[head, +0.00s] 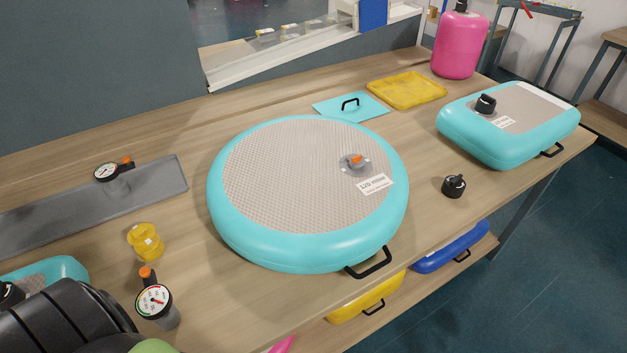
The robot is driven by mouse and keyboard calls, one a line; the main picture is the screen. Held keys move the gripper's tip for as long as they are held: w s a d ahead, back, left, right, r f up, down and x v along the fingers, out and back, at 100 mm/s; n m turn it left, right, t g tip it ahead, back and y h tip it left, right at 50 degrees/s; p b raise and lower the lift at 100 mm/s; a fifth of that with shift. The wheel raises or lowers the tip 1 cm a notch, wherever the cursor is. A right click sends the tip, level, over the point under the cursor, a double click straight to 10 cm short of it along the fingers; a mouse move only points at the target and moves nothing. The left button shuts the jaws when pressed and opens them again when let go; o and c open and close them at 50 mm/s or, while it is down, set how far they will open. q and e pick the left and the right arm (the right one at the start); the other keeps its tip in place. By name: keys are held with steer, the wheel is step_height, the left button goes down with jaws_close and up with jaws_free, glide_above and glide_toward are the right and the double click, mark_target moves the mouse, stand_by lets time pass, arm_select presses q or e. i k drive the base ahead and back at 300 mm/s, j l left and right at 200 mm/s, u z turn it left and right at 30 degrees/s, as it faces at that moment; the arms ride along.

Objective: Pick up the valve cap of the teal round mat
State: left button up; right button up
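The teal round mat (235,243) lies flat in the middle of the wooden table, with a beige textured top. Its grey valve (355,163) shows an orange centre and has no cap on it. A white label (373,185) is beside the valve. A loose black knobbed cap (453,186) stands on the bare table to the right of the round mat, apart from it. Neither of my grippers can be made out in the head view.
A teal rectangular mat (510,148) with a black cap (485,104) on its valve lies at the right. A gauge (155,302), a yellow fitting (146,242) and a grey strip (150,188) are at the left. A pink cylinder (460,45) stands behind. Bare table surrounds the loose cap.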

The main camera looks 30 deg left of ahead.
mark_target(453, 186)
steer(key=i+l+u, duration=0.1)
steer(key=l, duration=0.2)
steer(key=i+l+u, duration=0.1)
steer(key=i+l, duration=0.3)
steer(key=l, duration=0.25)
steer(key=i+l+u, duration=0.15)
steer(key=l, duration=0.15)
steer(key=i+l+u, duration=0.1)
steer(key=l, duration=0.25)
